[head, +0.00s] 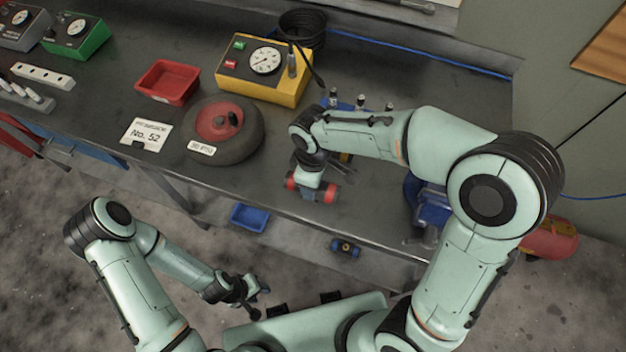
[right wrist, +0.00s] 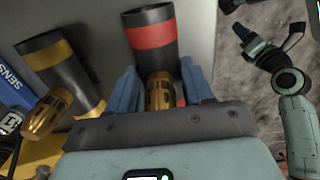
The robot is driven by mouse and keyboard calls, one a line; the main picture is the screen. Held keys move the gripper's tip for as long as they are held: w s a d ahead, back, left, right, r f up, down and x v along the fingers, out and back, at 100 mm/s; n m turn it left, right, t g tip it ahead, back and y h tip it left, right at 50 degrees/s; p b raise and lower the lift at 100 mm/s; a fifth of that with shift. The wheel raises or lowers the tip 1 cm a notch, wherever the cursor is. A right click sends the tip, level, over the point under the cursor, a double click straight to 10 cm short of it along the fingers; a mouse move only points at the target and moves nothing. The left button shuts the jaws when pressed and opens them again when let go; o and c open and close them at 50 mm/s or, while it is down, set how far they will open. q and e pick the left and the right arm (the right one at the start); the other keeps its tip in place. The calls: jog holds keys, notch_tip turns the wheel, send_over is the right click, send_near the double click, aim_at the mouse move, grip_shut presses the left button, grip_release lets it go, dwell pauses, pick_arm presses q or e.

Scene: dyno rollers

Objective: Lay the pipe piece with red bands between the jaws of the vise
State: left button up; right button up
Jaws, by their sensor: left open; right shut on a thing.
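My right gripper (head: 314,185) is shut on the pipe piece with red bands (head: 331,193), over the bench near its front edge. In the right wrist view the blue fingers (right wrist: 161,88) close around its brass part; a dark end with a red band (right wrist: 151,35) extends beyond. A blue device (head: 434,207), apparently the vise, stands at the bench's right front, partly hidden by my right arm; its jaws cannot be made out. My left gripper (head: 253,297) is open and empty, low in front of the bench.
A dark pipe with a yellow band (right wrist: 52,55) lies beside the held piece in the right wrist view. On the bench (head: 285,118) are a tire-like wheel (head: 245,148), a yellow gauge box (head: 262,78) and a red tray (head: 167,82).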

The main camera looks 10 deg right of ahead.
jog(key=shift+f, duration=0.15)
jog(key=o, duration=1.4)
pick_arm(q)
jog(key=shift+s+f, duration=0.1)
pick_arm(e)
jog(key=shift+r, duration=0.35)
notch_tip(320, 180, up, 12)
jog(key=shift+f+p, duration=0.15)
jog(key=shift+p, duration=0.6)
pick_arm(q)
jog(key=shift+w+r, duration=1)
jog(key=shift+r, duration=0.1)
